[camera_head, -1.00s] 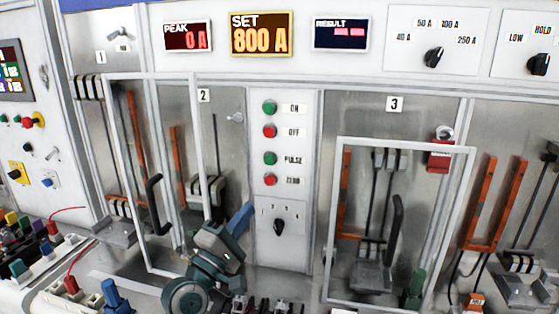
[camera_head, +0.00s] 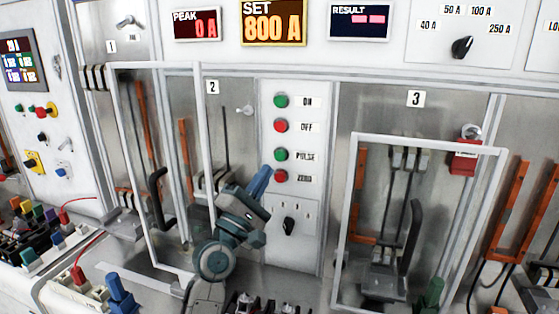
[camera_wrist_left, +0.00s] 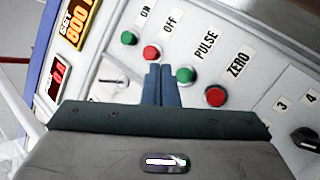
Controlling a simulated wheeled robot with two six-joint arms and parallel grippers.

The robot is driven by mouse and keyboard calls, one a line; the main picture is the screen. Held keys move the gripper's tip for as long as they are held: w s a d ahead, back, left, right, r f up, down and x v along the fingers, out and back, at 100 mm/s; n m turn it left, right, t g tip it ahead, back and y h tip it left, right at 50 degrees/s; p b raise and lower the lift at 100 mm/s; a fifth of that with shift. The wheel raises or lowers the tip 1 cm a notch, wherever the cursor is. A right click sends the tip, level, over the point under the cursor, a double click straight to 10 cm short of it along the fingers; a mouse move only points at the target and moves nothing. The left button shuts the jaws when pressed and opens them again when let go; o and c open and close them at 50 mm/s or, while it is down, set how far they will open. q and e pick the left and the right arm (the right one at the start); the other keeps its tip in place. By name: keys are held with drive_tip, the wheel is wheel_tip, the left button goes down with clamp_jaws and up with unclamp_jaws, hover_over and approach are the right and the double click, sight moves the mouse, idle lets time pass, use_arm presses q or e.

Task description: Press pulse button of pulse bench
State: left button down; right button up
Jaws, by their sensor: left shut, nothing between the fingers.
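The pulse button (camera_head: 281,154) is the green button beside the PULSE label on the white centre panel, below the red OFF button (camera_head: 281,126) and above the red ZERO button (camera_head: 281,177). It also shows in the left wrist view (camera_wrist_left: 186,75), just right of the fingertips. My left gripper (camera_head: 264,172) is shut and empty, its blue fingers pointing up at the panel just left of and below the pulse button. In the left wrist view the shut fingers (camera_wrist_left: 160,70) lie beside the green button. Whether they touch anything is unclear. My right gripper is not in view.
A green ON button (camera_head: 281,101) is at the top of the column and a black rotary knob (camera_head: 289,226) below it. Framed doors stand either side, one left (camera_head: 207,110) and one right (camera_head: 352,205). The SET display (camera_head: 273,22) reads 800 A.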

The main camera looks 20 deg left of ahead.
sight(280, 156)
use_arm(q)
drive_tip(key=w+b, duration=0.2)
drive_tip(key=w, duration=0.4)
drive_tip(key=shift+b, duration=0.3)
drive_tip(key=shift+w+d, duration=0.1)
idle(0.4)
idle(0.9)
idle(0.4)
drive_tip(key=shift+w, duration=0.45)
